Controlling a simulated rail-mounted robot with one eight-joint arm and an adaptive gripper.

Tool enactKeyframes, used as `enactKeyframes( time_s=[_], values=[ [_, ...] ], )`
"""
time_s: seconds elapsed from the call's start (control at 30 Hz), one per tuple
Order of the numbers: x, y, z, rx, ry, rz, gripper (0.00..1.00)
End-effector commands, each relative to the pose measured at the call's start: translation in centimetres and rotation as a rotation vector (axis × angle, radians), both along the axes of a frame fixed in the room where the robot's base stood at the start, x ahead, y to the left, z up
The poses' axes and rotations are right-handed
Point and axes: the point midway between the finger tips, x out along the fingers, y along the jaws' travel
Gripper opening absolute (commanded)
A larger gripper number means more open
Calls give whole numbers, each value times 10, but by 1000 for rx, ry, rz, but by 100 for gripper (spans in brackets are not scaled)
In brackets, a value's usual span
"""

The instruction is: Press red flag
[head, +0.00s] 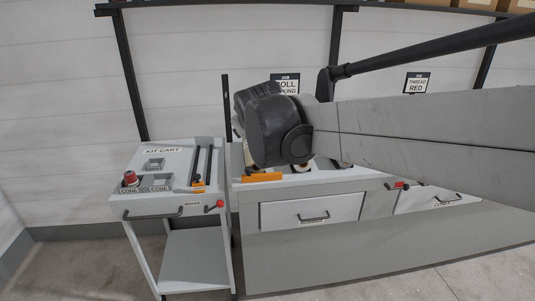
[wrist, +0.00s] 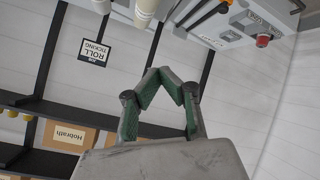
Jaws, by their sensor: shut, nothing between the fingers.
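No plain red flag stands out. A small dark-framed card reading THREAD RED (head: 416,83) hangs on the back wall at the right in the head view, just below my black arm link. Another card, reading ROLL TICKING, is partly covered by my arm in the head view (head: 288,80); it shows upside down in the wrist view (wrist: 94,52). My gripper (wrist: 164,72) has green-padded fingers that meet at the tips, with nothing between them. It points at bare white wall, apart from both cards. In the head view my arm hides the fingers.
An orange piece (head: 262,177) lies on the drawer bench (head: 250,192). A dark shelf (wrist: 50,110) holds boxes (wrist: 69,137). Dark posts cross the wall.

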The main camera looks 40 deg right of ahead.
Motion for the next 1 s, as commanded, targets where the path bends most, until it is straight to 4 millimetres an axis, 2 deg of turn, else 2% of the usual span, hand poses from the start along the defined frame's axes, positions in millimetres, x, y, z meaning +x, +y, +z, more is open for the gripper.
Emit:
enactKeyframes(
  time_s=[0.03,0.23,0.43,0.7,0.87,1.0],
  values=[
    [8,-22,8,-33,-10,-17,0],
    [33,-106,32,-191,-39,-60,0],
    [31,-205,24,-448,-52,-98,0],
    [1,-322,2,-822,-2,-110,0],
    [-27,-381,-20,-1031,63,-92,0],
    [-56,-425,-48,-1204,136,-60,0]
  ],
)
